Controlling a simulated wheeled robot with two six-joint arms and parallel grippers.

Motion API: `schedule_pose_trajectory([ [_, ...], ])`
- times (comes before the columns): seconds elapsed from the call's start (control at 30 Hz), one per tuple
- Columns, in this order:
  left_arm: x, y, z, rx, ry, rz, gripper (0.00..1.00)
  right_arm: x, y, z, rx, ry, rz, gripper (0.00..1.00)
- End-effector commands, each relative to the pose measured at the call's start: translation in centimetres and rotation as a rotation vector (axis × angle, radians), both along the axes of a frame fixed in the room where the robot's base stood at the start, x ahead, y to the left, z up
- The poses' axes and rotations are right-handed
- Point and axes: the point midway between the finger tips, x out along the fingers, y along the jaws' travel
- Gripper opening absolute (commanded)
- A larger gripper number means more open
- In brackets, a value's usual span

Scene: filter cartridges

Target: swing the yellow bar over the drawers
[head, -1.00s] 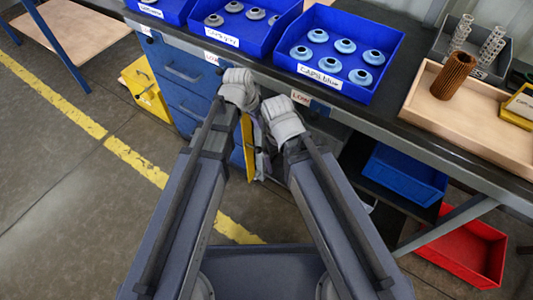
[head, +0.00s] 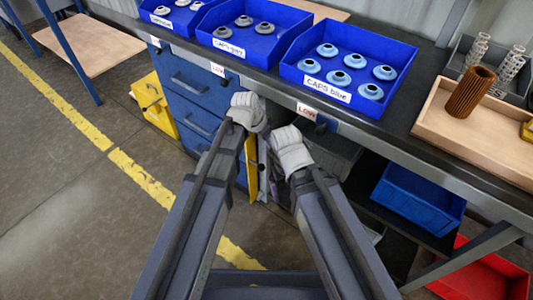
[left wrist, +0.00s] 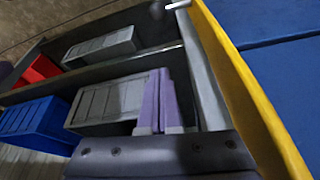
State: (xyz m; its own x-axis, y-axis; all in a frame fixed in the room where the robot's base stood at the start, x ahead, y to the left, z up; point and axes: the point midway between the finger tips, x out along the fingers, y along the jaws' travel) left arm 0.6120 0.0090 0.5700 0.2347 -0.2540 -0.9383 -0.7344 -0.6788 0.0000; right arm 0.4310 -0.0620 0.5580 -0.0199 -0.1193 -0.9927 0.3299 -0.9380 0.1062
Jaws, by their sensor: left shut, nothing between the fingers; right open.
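The yellow bar (head: 251,166) is upright beside the right edge of the blue drawers (head: 190,98) in the head view, partly hidden by my arms. In the left wrist view the yellow bar (left wrist: 247,82) runs from the top down to the lower right, with blue surface (left wrist: 280,70) beyond it. My left gripper (left wrist: 158,82) has its lilac fingers together, empty, left of the bar and apart from it. In the head view my left gripper (head: 247,112) is by the drawers' right edge; its fingers are hidden.
Blue trays of caps (head: 330,98) and a wooden tray (head: 455,134) stand on the dark bench. Below are a blue bin (head: 420,198) and a red bin (head: 480,272). A yellow box (head: 152,105) stands left of the drawers. The floor at left is clear.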

Motion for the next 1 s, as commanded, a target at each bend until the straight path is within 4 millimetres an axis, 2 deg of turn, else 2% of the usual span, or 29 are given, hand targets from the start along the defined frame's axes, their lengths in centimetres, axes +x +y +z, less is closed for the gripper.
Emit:
schedule_pose_trajectory([
  [0.27,0.5,-0.5,-2.3,0.0,0.0,0.0,0.0,0.0,0.0,-2.3,0.0,-0.001,0.003,1.0],
  [0.83,2.5,-2.6,-10.2,0.0,0.0,0.0,0.0,0.1,0.2,-10.2,0.008,-0.001,0.011,1.0],
  [0.9,1.0,-1.3,-9.8,0.0,0.0,0.003,0.0,0.0,0.2,-9.8,0.008,-0.001,0.01,1.0],
  [1.0,0.1,-0.3,-10.0,0.0,0.0,0.002,0.0,0.0,0.2,-10.0,0.008,-0.001,0.009,1.0],
])
